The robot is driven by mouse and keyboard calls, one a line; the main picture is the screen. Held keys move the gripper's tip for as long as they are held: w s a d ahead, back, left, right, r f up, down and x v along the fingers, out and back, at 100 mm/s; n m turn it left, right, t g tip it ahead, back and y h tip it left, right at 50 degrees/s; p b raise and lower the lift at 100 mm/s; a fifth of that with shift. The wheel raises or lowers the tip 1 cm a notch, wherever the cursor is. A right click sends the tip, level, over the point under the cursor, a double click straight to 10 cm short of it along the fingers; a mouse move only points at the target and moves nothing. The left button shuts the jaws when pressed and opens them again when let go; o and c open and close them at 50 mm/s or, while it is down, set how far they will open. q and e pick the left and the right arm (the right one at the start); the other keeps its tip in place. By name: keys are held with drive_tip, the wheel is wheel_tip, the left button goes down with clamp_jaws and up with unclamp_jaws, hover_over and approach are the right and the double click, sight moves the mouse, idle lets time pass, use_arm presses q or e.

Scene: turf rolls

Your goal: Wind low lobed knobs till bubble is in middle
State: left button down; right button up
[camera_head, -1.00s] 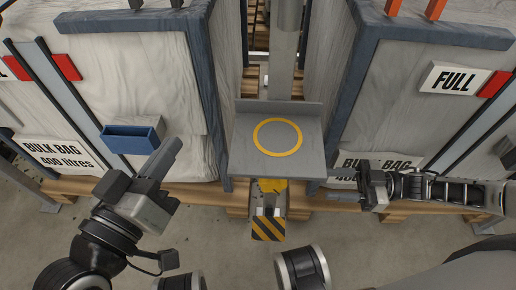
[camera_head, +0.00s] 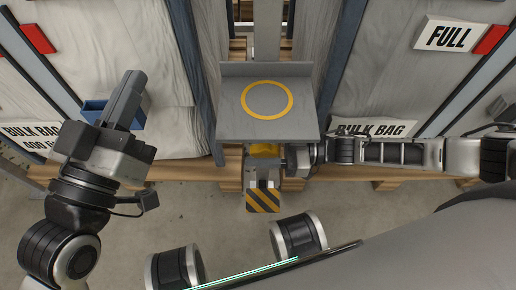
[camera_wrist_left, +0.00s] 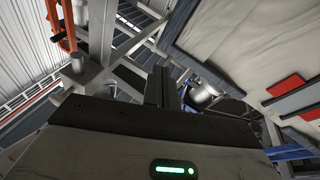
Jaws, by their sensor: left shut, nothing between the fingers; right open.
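A grey plate (camera_head: 235,122) with a yellow ring (camera_head: 267,100) on its top stands between two large bag bays. Below its front edge are a yellow part (camera_head: 265,150) and a black-and-yellow striped block (camera_head: 263,200). I cannot make out lobed knobs or a bubble in these views. My left gripper (camera_head: 129,92) is shut and empty, raised left of the plate in front of a blue bin; its dark fingers show in the left wrist view (camera_wrist_left: 167,88). My right gripper (camera_head: 294,158) is open, at the plate's lower right edge beside the yellow part, its fingertips partly hidden.
The blue bin (camera_head: 94,111) hangs on the left bag (camera_head: 165,130). A FULL sign (camera_head: 450,34) and a BULK BAG sign (camera_head: 375,129) are on the right. A wooden pallet edge (camera_head: 190,170) runs below.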

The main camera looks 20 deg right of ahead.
use_arm(q)
drive_tip(key=shift+r, duration=0.15)
use_arm(e)
drive_tip(key=shift+a, duration=0.2)
drive_tip(key=shift+c, duration=0.3)
clamp_jaws()
drive_tip(key=y+b, duration=0.2)
drive_tip(key=b, duration=0.1)
drive_tip(key=shift+d+t+y, duration=0.15)
drive_tip(key=shift+t+y, duration=0.15)
drive_tip(key=shift+t, duration=0.1)
drive_tip(key=shift+d+r+y+b, duration=0.1)
drive_tip(key=shift+y+b, duration=0.25)
drive_tip(key=shift+y, duration=0.35)
use_arm(q)
wheel_tip(320, 180, up, 6)
drive_tip(key=s+m+t+h, duration=0.1)
drive_tip(key=m+h, duration=0.5)
drive_tip(key=m, duration=0.2)
drive_tip(key=shift+s+d, duration=0.15)
drive_tip(key=shift+s, duration=0.2)
use_arm(e)
drive_tip(key=shift+d+r+t+y, duration=0.15)
drive_tip(key=shift+t+y, duration=0.25)
drive_tip(key=shift+y, duration=0.3)
